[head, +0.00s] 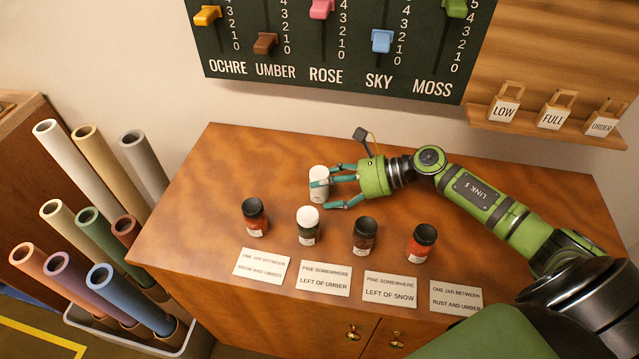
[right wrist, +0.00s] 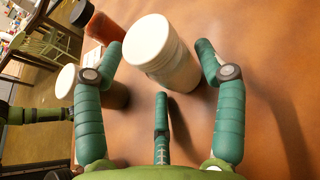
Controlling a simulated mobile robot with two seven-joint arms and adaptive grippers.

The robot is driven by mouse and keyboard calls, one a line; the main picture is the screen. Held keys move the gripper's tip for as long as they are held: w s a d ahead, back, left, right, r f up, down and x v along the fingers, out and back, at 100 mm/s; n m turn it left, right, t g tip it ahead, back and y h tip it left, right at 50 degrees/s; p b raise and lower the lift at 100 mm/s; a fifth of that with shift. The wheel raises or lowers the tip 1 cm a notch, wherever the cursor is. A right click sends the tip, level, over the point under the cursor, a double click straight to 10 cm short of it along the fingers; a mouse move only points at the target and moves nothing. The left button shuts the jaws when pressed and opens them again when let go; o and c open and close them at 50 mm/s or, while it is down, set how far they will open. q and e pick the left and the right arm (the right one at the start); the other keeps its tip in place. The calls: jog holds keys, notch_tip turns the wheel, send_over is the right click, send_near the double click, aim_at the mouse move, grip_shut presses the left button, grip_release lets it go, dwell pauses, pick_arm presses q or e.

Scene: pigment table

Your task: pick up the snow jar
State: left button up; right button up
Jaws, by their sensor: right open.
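The snow jar (head: 318,174), white with a white lid, stands upright on the wooden table top behind the row of other jars. My right gripper (head: 333,191) reaches it from the right, with its teal fingers open beside the jar. In the right wrist view the white jar (right wrist: 176,67) stands just beyond and partly between the spread fingers of my right gripper (right wrist: 170,58). A third finger shows low in the middle, apart from the jar. I cannot tell whether any finger touches it. My left gripper is not in view.
Table left of the jars is clear.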

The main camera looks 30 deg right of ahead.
jog(key=c, duration=1)
jog(key=shift+o, duration=0.2)
jog(key=shift+r, duration=0.1)
